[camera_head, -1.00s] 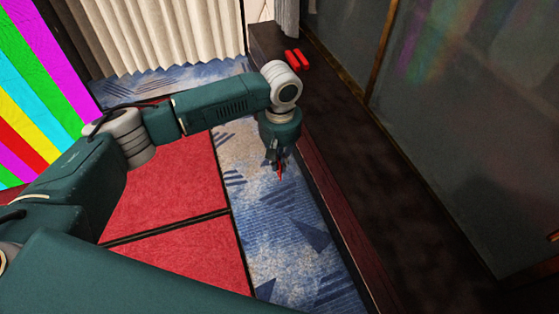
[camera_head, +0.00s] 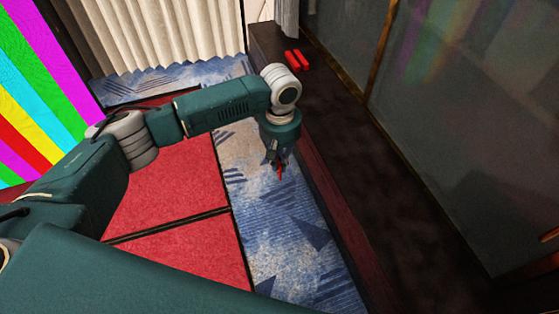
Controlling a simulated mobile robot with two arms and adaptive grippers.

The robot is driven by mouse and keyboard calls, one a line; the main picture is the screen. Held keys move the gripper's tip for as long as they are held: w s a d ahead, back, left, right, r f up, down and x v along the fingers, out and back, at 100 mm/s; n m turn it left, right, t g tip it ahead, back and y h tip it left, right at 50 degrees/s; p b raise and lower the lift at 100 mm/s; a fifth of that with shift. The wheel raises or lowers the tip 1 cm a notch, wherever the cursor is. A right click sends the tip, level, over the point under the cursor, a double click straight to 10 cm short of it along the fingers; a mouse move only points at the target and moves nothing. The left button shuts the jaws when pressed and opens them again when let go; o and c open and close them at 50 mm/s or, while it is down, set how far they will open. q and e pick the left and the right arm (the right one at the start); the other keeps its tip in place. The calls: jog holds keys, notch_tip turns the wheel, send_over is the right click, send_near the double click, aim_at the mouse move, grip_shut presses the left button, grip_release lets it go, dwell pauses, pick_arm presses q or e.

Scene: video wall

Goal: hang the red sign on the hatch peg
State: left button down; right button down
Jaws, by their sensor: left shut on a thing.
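My left gripper (camera_head: 278,163) points down over the patterned carpet, beside the dark ledge. It is shut on a small red thing, likely the red sign (camera_head: 281,172), of which only a thin sliver shows below the fingers. Two red bars (camera_head: 298,60) lie side by side on the far end of the ledge; I cannot tell whether they are signs. No hatch peg can be made out. My right gripper is not in view.
The dark ledge (camera_head: 335,150) runs along the right under a glass panel (camera_head: 470,110). A pleated curtain (camera_head: 165,30) hangs at the back. A colour-striped screen (camera_head: 45,90) stands at the left. Red mats (camera_head: 165,190) and blue-grey carpet (camera_head: 285,240) cover the floor.

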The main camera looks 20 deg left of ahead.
pick_arm(q)
jog(key=shift+d, duration=0.1)
jog(key=shift+w+d+p, duration=0.25)
jog(key=shift+w+d, duration=0.2)
jog(key=shift+d, duration=0.2)
jog(key=shift+w+d+p, duration=0.25)
jog(key=shift+w+d, duration=0.2)
jog(key=shift+d, duration=0.15)
jog(key=shift+d+f, duration=0.1)
dwell(0.5)
jog(key=shift+w+d+f, duration=0.25)
jog(key=shift+d+f, duration=0.05)
jog(key=shift+f, duration=0.15)
jog(key=shift+w+f, duration=0.1)
jog(key=shift+f, duration=0.2)
dwell(0.4)
dwell(0.3)
